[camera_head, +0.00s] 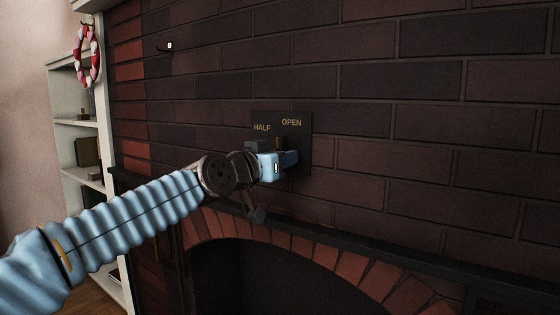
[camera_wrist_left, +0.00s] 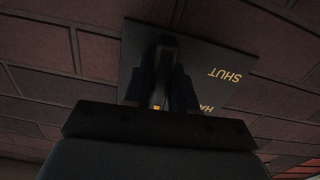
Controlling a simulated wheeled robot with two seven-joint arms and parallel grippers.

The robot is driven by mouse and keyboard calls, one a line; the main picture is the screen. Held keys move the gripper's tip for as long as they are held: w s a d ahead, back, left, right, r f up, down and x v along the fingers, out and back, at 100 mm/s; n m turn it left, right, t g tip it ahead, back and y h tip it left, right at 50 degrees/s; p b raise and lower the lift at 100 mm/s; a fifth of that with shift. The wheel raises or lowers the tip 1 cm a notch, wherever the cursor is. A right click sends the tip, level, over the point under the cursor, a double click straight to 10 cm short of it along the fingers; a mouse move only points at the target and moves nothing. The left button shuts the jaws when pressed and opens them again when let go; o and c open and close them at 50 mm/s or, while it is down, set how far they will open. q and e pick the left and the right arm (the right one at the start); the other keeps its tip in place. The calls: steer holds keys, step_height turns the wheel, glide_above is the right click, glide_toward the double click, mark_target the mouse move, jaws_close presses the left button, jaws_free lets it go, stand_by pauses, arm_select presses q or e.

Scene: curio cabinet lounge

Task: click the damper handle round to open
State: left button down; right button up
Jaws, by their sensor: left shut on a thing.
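The damper plate (camera_head: 303,134) is a dark panel on the brick wall above the fireplace arch, with HALF and OPEN lettered in gold near its top. My left gripper (camera_head: 286,158) is at the plate, below the lettering, and is shut on the damper handle (camera_head: 281,144), of which only a small brown part shows. In the left wrist view the plate (camera_wrist_left: 215,57) shows the word SHUT upside down and part of HALF. The handle (camera_wrist_left: 162,75) stands there between the dark fingers. The gripper hides most of the handle, so its exact setting is hard to tell. My right gripper is out of view.
The brick fireplace arch (camera_head: 335,251) and a dark ledge (camera_head: 400,262) lie below the plate. A pale shelf unit (camera_head: 82,122) stands at the left with a red and white wreath (camera_head: 87,57) at its top. A small hook (camera_head: 168,46) sticks out of the wall. The wall right of the plate is clear.

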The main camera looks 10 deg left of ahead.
arm_select(q)
steer(key=shift+r+m, duration=0.3)
steer(key=shift+m, duration=0.2)
steer(key=c, duration=1.2)
jaws_free()
steer(key=shift+s+d, duration=0.1)
steer(key=shift+o, duration=0.8)
steer(key=shift+f, duration=0.15)
steer(key=shift+s+f+b, duration=0.1)
steer(key=shift+s+b, duration=0.15)
steer(key=shift+b, duration=0.15)
steer(key=b+v, duration=0.3)
steer(key=v, duration=1)
steer(key=shift+s+r, duration=0.2)
